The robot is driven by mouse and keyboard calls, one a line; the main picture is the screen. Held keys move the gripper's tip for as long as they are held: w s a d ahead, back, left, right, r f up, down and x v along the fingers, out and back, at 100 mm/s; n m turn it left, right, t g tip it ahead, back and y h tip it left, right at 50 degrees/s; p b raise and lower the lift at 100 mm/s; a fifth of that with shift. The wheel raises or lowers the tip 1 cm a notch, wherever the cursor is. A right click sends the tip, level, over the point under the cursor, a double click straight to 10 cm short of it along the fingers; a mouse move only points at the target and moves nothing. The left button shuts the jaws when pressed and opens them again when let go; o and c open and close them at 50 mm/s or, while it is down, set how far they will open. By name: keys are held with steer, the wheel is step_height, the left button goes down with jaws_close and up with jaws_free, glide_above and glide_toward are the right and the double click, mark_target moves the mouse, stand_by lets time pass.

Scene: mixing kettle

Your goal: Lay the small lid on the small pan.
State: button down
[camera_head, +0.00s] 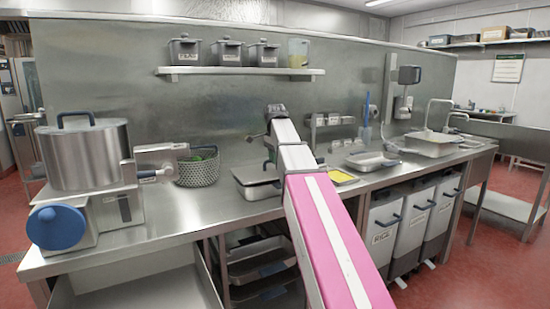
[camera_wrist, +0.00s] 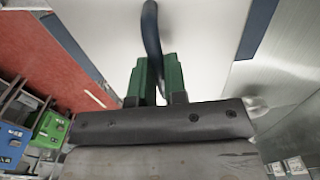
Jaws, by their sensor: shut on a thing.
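In the wrist view, the green fingers of my gripper (camera_wrist: 155,82) are shut on the dark blue handle (camera_wrist: 152,38) of a pale, flat lid (camera_wrist: 195,30) with blue edging. In the head view, my arm hides most of the gripper. A flat, pale grey piece (camera_head: 250,173) beside the arm looks like the held lid. It appears over or on a shallow steel pan (camera_head: 262,191) on the counter; I cannot tell whether they touch. Another shallow steel pan (camera_head: 373,161) sits on the counter right of my arm.
A steel kettle (camera_head: 85,155) stands at the left, with a perforated basket (camera_head: 196,172) beside it. A yellow-filled tray (camera_head: 342,178) lies just right of my arm. Lidded containers stand on the wall shelf (camera_head: 240,71). The counter's front left (camera_head: 170,215) is clear.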

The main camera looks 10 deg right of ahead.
steer(key=shift+f, duration=0.6)
stand_by(0.3)
steer(key=c, duration=0.6)
jaws_free()
steer(key=shift+r, duration=0.1)
steer(key=shift+r, duration=3.45)
steer(key=shift+s, duration=0.1)
